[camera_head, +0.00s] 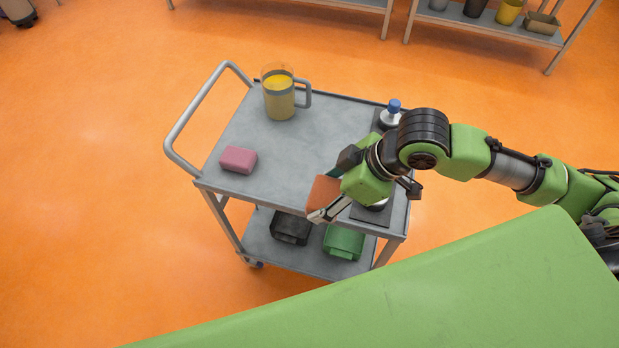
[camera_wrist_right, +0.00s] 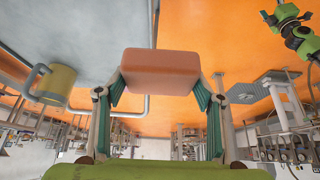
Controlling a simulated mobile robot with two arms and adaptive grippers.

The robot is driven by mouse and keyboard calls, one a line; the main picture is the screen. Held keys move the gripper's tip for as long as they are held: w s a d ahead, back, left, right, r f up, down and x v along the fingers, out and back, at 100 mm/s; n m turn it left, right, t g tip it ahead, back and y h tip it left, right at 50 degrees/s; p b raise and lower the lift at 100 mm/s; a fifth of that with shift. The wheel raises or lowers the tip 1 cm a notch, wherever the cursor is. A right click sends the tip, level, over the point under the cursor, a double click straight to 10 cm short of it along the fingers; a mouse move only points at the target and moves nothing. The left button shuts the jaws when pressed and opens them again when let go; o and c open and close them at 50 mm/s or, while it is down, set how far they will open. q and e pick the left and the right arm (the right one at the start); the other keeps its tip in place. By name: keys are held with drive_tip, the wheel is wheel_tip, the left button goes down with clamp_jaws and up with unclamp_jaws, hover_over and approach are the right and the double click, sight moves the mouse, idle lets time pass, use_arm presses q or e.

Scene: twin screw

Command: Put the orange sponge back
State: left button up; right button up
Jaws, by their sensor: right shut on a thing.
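My right gripper (camera_head: 335,185) is shut on the orange sponge (camera_head: 323,193) above the front right part of the grey cart's top (camera_head: 270,160). In the right wrist view the sponge (camera_wrist_right: 160,70) sits between the two fingertips, one on each short side. Whether it touches the cart top is hard to tell. Part of the sponge is hidden by the gripper in the head view. My left gripper does not show in the head view.
A blue-capped bottle (camera_head: 393,108) stands at the back right. Black (camera_head: 290,227) and green (camera_head: 344,241) bins sit on the lower shelf. The middle of the top is clear.

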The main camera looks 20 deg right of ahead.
sight(325, 178)
drive_tip(key=w, duration=0.1)
drive_tip(key=w+f, duration=0.1)
drive_tip(key=w, duration=0.2)
drive_tip(key=shift+w+f+p, duration=0.15)
drive_tip(key=shift+f+p, duration=0.2)
drive_tip(key=w+f, duration=0.2)
drive_tip(key=w+f+p, duration=0.1)
drive_tip(key=w+f, duration=0.1)
drive_tip(key=w, duration=0.1)
drive_tip(key=w+f, duration=0.2)
drive_tip(key=w, duration=0.1)
drive_tip(key=shift+d+f, duration=0.2)
drive_tip(key=shift+f, duration=0.15)
drive_tip(key=shift+w+f, duration=0.45)
drive_tip(key=shift+w+f+p, duration=0.15)
drive_tip(key=shift+f+p, duration=0.2)
drive_tip(key=shift+p, duration=0.1)
wheel_tip(325, 178, down, 2)
drive_tip(key=shift+f+p, duration=0.15)
drive_tip(key=shift+p, duration=0.3)
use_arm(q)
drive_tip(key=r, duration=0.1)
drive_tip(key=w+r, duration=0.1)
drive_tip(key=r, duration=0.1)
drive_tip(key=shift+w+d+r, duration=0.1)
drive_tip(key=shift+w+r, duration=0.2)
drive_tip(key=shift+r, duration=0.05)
use_arm(e)
drive_tip(key=shift+f, duration=0.2)
